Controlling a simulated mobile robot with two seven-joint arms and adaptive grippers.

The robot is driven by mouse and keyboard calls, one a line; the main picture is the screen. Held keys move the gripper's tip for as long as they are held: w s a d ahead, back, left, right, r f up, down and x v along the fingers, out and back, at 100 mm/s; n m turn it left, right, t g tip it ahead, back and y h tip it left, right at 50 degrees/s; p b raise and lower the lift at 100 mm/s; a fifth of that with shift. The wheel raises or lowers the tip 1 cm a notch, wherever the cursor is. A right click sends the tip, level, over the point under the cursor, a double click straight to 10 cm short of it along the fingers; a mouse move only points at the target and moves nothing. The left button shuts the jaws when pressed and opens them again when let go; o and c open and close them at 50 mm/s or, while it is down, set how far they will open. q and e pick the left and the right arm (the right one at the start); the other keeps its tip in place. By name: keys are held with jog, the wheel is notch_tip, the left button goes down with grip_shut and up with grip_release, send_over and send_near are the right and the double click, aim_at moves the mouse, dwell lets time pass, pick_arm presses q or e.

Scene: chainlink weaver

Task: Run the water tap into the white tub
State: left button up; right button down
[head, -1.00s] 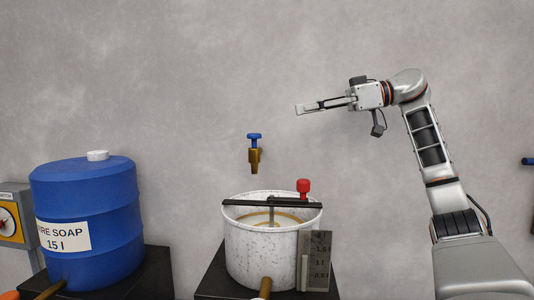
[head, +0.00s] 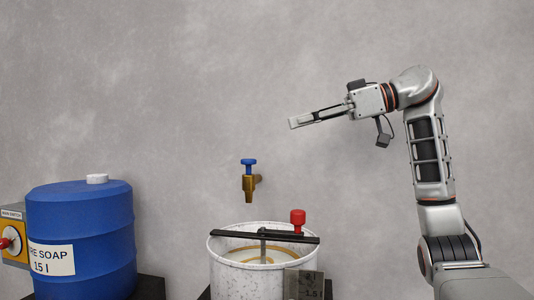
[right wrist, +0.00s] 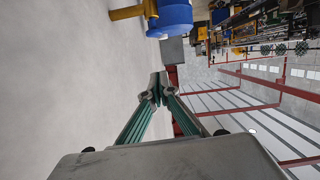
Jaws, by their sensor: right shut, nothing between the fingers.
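The brass water tap (head: 250,184) with a blue handle (head: 249,162) sticks out from the wall. The white speckled tub (head: 232,266) stands below it, with a dark bar (head: 265,237) across its rim and a red knob (head: 298,217) on top. No water stream shows from the tap. My right gripper (head: 293,123) is shut and empty, above and to the right of the tap, apart from it. In the right wrist view its fingertips (right wrist: 157,88) meet, and the blue handle (right wrist: 172,16) shows large near the top. My left gripper is not in view.
A blue soap barrel (head: 85,225) with a white cap stands on a dark stand at the left. A yellow and grey switch box (head: 13,236) is at the far left edge. A grey gauge plate (head: 303,284) is at the tub's front. The wall above the tap is clear.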

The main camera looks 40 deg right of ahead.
jog(key=shift+a, duration=0.1)
send_over(255, 161)
notch_tip(255, 161, down, 3)
jog(key=f, duration=0.3)
jog(key=shift+s+d+f, duration=0.2)
jog(key=shift+d+f, duration=0.05)
jog(key=shift+d, duration=0.05)
dwell(0.4)
jog(key=shift+f+b, duration=0.4)
jog(key=shift+f, duration=0.55)
jog(key=shift+a+f, duration=0.15)
jog(key=shift+f, duration=0.05)
dwell(1.0)
